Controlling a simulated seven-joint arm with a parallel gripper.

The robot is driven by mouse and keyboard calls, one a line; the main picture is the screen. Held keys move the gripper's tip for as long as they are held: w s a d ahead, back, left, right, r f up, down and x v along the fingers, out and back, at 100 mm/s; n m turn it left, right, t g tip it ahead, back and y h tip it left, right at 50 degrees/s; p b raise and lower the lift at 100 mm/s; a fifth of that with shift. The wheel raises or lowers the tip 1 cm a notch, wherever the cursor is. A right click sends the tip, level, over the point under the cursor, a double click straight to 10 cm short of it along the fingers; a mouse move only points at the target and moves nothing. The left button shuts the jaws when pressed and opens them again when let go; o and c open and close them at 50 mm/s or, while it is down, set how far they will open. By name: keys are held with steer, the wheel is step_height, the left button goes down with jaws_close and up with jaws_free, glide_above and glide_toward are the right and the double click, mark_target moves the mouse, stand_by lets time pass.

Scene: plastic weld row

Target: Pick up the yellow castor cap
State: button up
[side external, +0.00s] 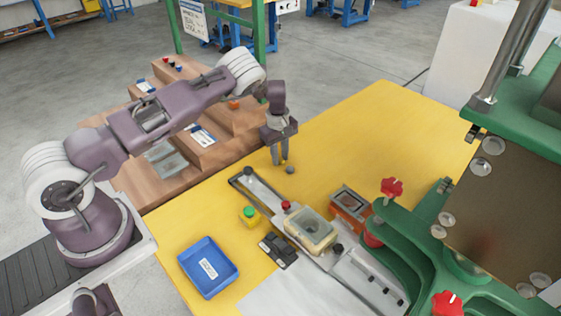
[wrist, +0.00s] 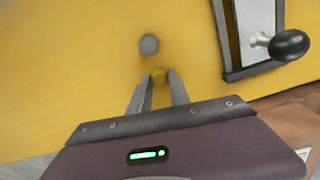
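The yellow castor cap (wrist: 161,77) is a small round piece, close in colour to the yellow table top (wrist: 60,75). In the wrist view it sits between the fingertips of my gripper (wrist: 160,80). In the side view my gripper (side external: 280,162) points down at the table, and a bit of the cap (side external: 284,161) shows at its fingertips. The fingers stand apart with the cap between them; I cannot tell whether they press on it. A grey round cap (wrist: 149,44) lies just beyond, and it also shows in the side view (side external: 290,170).
A metal rail fixture with a black knob (wrist: 289,45) lies close by on the right. The table beyond the grey cap is clear.

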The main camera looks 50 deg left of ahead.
jaws_close()
step_height(320, 180, up, 10)
steer(key=f, duration=0.1)
steer(key=m, duration=1.3)
glide_toward(312, 216)
steer(key=s+d+f, duration=0.2)
steer(key=shift+w+a+f, duration=0.1)
steer(key=shift+a+f, duration=0.05)
steer(key=shift+f, duration=0.9)
steer(key=shift+w+a+f, duration=0.1)
steer(key=shift+f, duration=0.95)
steer(key=shift+f, duration=0.35)
